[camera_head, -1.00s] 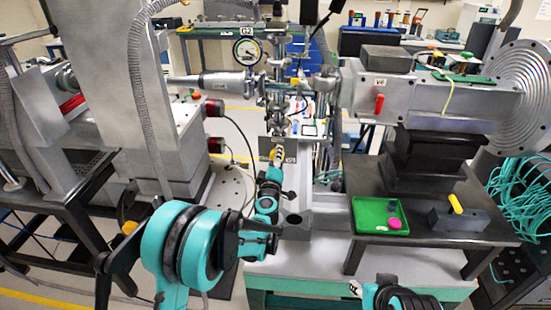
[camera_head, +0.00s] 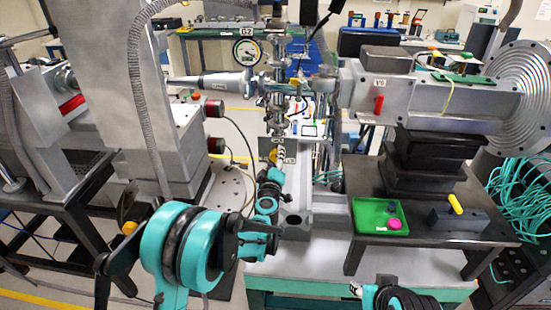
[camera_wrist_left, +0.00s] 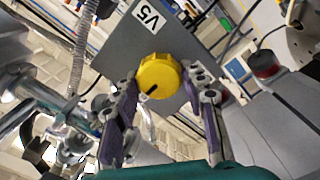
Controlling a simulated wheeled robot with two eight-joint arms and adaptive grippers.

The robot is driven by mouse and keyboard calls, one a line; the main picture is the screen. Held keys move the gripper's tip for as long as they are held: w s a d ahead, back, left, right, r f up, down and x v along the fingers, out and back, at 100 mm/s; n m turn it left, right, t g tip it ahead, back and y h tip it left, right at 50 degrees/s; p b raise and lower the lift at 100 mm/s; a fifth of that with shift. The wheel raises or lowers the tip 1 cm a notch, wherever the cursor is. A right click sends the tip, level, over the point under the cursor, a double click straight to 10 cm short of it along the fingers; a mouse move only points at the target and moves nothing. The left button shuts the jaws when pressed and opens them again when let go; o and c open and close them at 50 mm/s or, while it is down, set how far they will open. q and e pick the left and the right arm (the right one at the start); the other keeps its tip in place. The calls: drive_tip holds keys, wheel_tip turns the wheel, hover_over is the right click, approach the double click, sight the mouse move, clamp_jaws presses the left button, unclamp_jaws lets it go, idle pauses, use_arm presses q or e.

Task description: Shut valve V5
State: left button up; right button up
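Valve V5 shows in the left wrist view as a round yellow knob (camera_wrist_left: 160,75) with a short black mark at its near edge. It sits on a grey plate (camera_wrist_left: 196,35) with a white V5 label. My left gripper (camera_wrist_left: 162,105) is open, its two fingers spread on either side of the knob. I cannot tell whether either finger touches it. In the head view my left gripper (camera_head: 275,168) is small, just below the yellow knob (camera_head: 273,156) at the centre column.
A round gauge (camera_head: 247,52) and beamline pipework stand above the knob. A grey box with a red handle (camera_head: 378,104) is to the right. A green tray (camera_head: 365,222) with small parts and a dark block with a yellow peg (camera_head: 455,204) lie on the black table.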

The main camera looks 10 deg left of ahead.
use_arm(q)
drive_tip(key=shift+o, duration=1.4)
drive_tip(key=s, duration=1.2)
